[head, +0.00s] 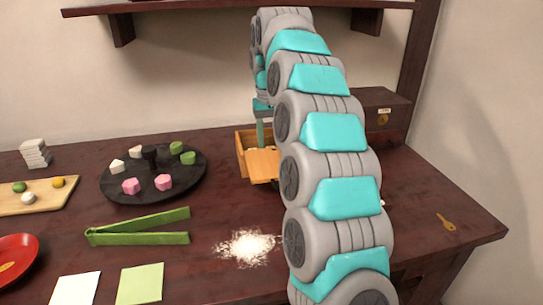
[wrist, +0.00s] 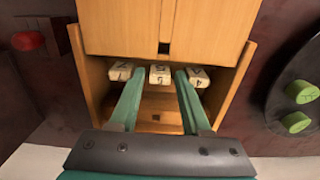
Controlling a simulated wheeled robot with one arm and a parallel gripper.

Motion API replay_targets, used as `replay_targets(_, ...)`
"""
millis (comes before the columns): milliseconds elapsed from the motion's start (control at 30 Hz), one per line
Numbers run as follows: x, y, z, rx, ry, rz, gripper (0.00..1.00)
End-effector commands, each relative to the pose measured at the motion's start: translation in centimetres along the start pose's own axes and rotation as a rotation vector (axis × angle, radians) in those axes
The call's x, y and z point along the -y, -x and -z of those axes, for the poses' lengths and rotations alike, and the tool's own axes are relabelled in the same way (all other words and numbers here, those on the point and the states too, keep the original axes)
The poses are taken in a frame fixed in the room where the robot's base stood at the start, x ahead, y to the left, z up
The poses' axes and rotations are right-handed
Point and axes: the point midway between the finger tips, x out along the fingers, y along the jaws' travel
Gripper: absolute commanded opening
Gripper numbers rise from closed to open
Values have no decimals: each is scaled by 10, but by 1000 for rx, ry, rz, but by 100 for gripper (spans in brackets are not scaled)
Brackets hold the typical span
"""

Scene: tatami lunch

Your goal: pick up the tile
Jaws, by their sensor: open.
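Three white tiles with dark marks sit in a row in a wooden box (wrist: 88,80): a left tile (wrist: 120,70), a middle tile (wrist: 160,75) and a right tile (wrist: 199,77). My gripper (wrist: 159,71) is open, its green fingers reaching into the box. One fingertip is between the left and middle tiles, the other between the middle and right tiles; I cannot tell whether they touch. In the head view the wooden box (head: 263,165) stands at the back of the table, partly behind my arm, and its tiles cannot be made out.
A black round plate (head: 150,188) with pink, white and green pieces stands left of the box. Green tongs (head: 140,227) and white powder (head: 247,246) lie nearer. A dark box (head: 383,115) is at back right, a key (head: 446,221) at right. A shelf (head: 200,8) overhangs.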

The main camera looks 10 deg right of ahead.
Motion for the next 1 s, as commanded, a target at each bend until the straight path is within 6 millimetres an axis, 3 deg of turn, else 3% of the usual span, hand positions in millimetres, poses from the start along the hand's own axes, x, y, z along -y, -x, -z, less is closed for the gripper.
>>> replay_targets(67, 0, 0, 0, 0, 0, 0, 42)
replay_targets(433, 0, 0, 0, -1, 0, 1, 0)
replay_targets(1000, 0, 6, -4, -2, -1, 1, 0)
